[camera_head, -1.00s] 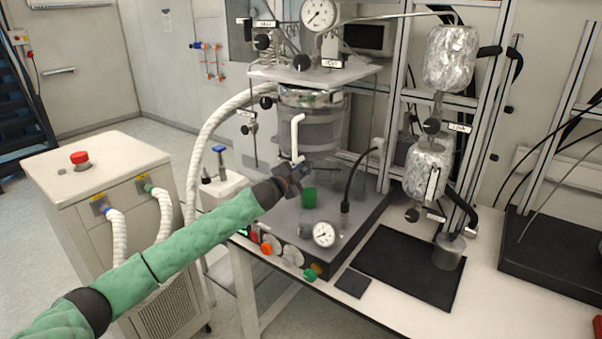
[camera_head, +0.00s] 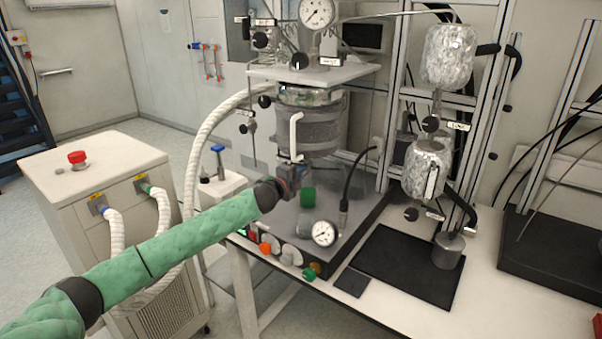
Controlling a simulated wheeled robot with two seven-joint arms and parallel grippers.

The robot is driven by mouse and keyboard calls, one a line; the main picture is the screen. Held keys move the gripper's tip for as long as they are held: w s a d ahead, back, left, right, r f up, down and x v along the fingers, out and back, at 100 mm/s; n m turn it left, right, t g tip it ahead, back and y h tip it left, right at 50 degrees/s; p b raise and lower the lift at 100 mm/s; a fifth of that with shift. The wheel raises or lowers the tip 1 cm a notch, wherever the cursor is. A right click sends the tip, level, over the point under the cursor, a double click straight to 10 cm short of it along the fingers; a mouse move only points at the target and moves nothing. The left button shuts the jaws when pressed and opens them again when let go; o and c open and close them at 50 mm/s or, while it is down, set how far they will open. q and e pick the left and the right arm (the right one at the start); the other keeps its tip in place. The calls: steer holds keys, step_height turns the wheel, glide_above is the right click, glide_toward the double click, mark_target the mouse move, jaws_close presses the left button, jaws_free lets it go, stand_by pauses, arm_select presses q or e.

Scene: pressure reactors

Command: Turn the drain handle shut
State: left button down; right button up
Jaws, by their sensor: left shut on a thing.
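The reactor vessel (camera_head: 310,118) is a glass jacketed cylinder hanging from a plate above the dark bench base. My green-sleeved left arm comes in from the left. My left gripper (camera_head: 296,174) is just below the vessel, at its drain outlet, shut on the drain handle. The gripper hides most of the handle, so its exact angle cannot be told. A green cylindrical part (camera_head: 308,197) shows just below the gripper, over the base. My right gripper is not in view.
A white bent pipe (camera_head: 295,130) runs down close above the gripper. A dark mat (camera_head: 400,265) lies on the white bench. A cabinet with a red button (camera_head: 77,157) is at left.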

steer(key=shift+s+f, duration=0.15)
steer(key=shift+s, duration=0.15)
arm_select(q)
steer(key=c, duration=1.5)
jaws_free()
steer(key=shift+o, duration=0.2)
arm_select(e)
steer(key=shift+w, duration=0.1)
